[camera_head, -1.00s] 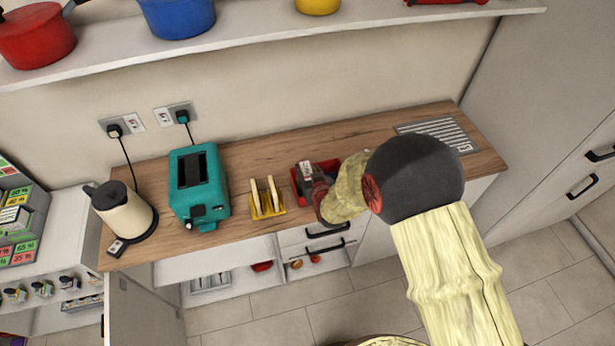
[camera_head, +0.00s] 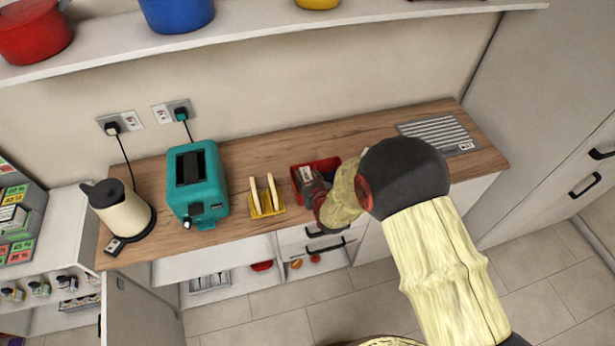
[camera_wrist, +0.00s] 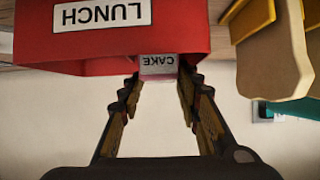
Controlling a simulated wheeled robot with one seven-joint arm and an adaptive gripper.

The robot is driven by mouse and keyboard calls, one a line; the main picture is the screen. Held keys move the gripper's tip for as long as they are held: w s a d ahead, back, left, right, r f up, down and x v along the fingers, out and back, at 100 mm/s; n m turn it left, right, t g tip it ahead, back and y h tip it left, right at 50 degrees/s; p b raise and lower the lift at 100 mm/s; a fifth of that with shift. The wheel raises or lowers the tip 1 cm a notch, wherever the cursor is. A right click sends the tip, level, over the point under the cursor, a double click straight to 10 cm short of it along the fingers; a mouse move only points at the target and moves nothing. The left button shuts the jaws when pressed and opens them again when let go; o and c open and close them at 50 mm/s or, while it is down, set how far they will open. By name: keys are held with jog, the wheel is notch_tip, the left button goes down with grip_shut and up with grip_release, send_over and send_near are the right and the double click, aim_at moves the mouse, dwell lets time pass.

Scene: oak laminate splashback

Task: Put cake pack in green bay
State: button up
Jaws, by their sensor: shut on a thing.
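The cake pack (camera_wrist: 158,65) is a small pale pack with an upside-down CAKE label in the wrist view. My gripper (camera_wrist: 160,84) is shut on it, with one fingertip at each side. In the head view my gripper (camera_head: 310,184) is at the red lunch box (camera_head: 328,164) on the counter. The wrist view shows the box's LUNCH wall (camera_wrist: 180,38) right by the pack; I cannot tell whether the pack is inside or clear of the box. Green and red percentage labels show on a rack (camera_head: 18,222) at the far left; I cannot make out which part is the green bay.
A yellow toast rack (camera_head: 266,209) with slices stands left of the lunch box. Farther left are a teal toaster (camera_head: 197,190) and a cream kettle (camera_head: 124,212). A shelf with pots (camera_head: 270,30) hangs above. The counter's right side is mostly clear before a metal grille (camera_head: 438,134).

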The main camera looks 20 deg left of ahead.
jog(key=o, duration=1.2)
jog(key=shift+r, duration=0.15)
jog(key=shift+r+p, duration=0.55)
jog(key=shift+p, duration=0.25)
jog(key=v, duration=1.2)
jog(key=shift+p, duration=0.3)
